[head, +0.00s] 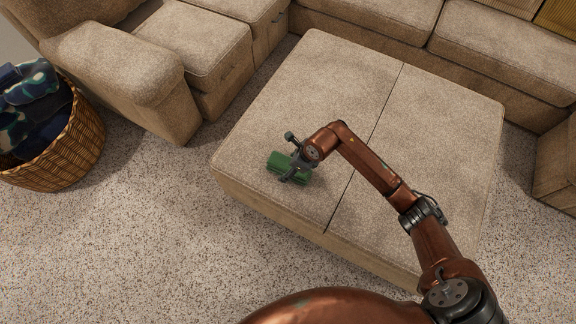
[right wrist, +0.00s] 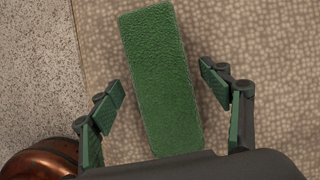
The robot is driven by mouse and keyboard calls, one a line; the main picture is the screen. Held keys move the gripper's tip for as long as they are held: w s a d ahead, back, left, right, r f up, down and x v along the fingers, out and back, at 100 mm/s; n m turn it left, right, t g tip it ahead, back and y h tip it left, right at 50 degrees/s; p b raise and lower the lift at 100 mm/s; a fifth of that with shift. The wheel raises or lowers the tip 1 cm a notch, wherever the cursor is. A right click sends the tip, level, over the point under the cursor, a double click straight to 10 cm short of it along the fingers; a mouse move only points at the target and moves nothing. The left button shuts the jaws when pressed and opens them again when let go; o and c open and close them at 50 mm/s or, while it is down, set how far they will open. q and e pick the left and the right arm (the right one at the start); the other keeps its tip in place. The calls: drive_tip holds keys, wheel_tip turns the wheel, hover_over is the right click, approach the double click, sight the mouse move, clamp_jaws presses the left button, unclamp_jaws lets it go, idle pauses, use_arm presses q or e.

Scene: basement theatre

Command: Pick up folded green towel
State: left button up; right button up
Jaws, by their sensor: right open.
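The folded green towel (head: 279,162) lies on the beige ottoman (head: 330,85) near its left edge. In the right wrist view the towel (right wrist: 160,80) is a long green block, tilted slightly, with its near end between my fingers. My right gripper (head: 289,157) is over the towel and hides part of it in the head view. In the right wrist view the right gripper (right wrist: 160,92) is open, with one finger on each side of the towel and a gap on both sides. I cannot tell its exact height above the ottoman. My left gripper is not in view.
A wicker basket (head: 62,160) with dark blue cloth (head: 30,95) stands on the carpet at the left. A beige sofa (head: 200,50) wraps the back and left of the ottoman. The ottoman top is otherwise clear. Speckled carpet (head: 150,240) lies open in front.

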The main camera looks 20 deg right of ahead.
drive_tip(key=c, duration=1.2)
drive_tip(key=shift+c, duration=0.2)
drive_tip(key=shift+r, duration=0.2)
